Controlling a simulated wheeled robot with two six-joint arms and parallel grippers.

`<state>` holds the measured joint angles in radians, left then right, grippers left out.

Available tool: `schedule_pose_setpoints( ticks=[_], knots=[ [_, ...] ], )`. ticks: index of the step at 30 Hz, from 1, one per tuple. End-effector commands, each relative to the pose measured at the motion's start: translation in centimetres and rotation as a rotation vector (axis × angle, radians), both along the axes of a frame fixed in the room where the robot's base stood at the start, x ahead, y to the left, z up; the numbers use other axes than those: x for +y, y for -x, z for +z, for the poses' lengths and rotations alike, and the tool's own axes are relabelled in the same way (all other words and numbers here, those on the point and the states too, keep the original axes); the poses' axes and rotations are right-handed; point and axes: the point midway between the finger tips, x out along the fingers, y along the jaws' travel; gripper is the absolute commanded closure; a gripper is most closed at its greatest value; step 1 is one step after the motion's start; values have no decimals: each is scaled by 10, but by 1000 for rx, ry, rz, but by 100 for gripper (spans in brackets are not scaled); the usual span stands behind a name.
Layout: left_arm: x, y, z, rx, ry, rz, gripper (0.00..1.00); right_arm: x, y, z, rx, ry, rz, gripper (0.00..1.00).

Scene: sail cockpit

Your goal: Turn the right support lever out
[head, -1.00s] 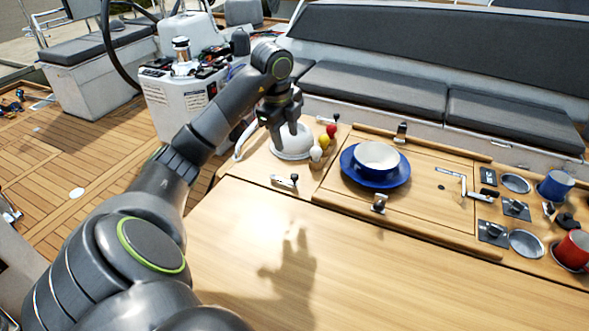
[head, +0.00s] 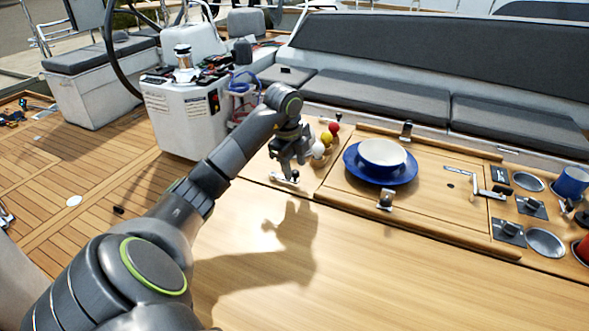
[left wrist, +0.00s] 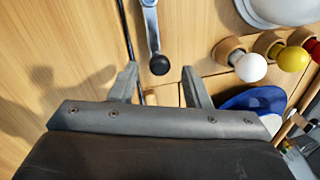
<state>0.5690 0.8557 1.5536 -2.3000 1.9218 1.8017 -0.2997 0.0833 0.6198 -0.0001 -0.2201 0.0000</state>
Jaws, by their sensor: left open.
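A small metal lever (head: 283,178) with a black knob lies on the near edge of the wooden table top, left of the blue plate. In the left wrist view, the lever (left wrist: 150,28) points toward my gripper, its black knob between and just beyond the fingertips. My left gripper (head: 291,167) is open right over this lever; its two fingers also show in the left wrist view (left wrist: 160,76), apart with nothing clamped between them. A second black-knobbed lever (head: 338,117) shows at the far edge. I cannot tell which lever is called right. My right gripper is not in view.
White (head: 318,150), yellow (head: 326,138) and red (head: 334,128) knobs stand close by the gripper. A white bowl (head: 382,154) sits on a blue plate (head: 352,172) to the right. A white dome (left wrist: 285,8) is near the lever. The front leaf (head: 400,270) is clear.

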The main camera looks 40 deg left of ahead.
Motion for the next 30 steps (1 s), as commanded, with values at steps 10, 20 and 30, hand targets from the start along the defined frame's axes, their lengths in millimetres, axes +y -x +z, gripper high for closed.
schedule_pose_setpoints(
  ticks=[10,20,30],
  knots=[
    [0,-3,-16,-1,0,-1,57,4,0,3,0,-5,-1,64],
    [0,-3,-16,0,-1,-1,83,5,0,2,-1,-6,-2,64],
    [1,-2,-15,0,-1,-1,100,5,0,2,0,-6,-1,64]
  ],
)
